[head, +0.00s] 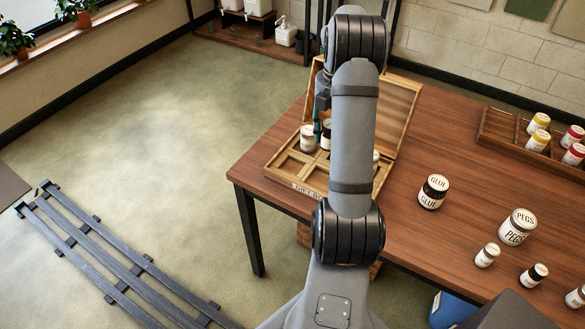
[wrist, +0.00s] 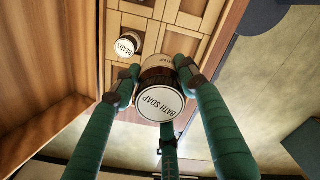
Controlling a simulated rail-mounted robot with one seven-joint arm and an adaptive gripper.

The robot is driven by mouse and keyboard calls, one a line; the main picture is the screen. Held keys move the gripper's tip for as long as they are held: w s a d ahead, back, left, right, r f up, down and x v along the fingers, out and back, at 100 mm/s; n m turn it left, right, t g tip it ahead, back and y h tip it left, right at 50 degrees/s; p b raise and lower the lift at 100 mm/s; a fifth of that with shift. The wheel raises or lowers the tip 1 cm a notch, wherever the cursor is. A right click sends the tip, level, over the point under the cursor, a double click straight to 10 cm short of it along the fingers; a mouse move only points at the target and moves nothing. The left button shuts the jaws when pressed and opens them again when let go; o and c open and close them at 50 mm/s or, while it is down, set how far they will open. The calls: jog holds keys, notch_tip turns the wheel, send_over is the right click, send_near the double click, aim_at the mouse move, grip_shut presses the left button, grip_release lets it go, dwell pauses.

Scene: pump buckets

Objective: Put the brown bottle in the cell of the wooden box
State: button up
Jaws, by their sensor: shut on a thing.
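A brown bottle (wrist: 160,100) labelled BATH SOAP, with a pale round top, is held between the green fingers of my gripper (wrist: 155,80) in the wrist view. My gripper is shut on it. The wooden box (head: 308,190) has its lid open and its cells toward the table's left edge in the head view. In the wrist view the bottle hides part of the cells below it. I cannot tell whether it touches the box floor. In the head view my arm covers much of the box, and two jars show close to the fingers.
A white-topped jar (wrist: 126,45) stands in a box cell. A GLUE jar (head: 433,191), a PEGS jar (head: 517,227) and smaller jars stand right on the table. A wooden tray (head: 495,127) with yellow and red jars is at the back right. The raised lid (wrist: 45,60) walls one side.

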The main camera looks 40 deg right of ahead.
jog(key=shift+d+f, duration=0.2)
jog(key=shift+d, duration=0.05)
jog(key=shift+n, duration=0.3)
jog(key=w+a+f, duration=0.4)
jog(key=w+a, duration=0.1)
jog(key=w+a+f+p, duration=0.1)
jog(key=w+a+f, duration=0.1)
jog(key=w, duration=0.1)
jog(key=shift+a+f, duration=0.3)
jog(key=shift+f, duration=2.1)
jog(key=o, duration=0.8)
jog(key=shift+f, duration=0.2)
jog(key=o, duration=0.5)
jog(key=shift+r, duration=0.1)
notch_tip(320, 180, up, 12)
jog(key=shift+r+p, duration=0.15)
jog(key=shift+p, duration=0.15)
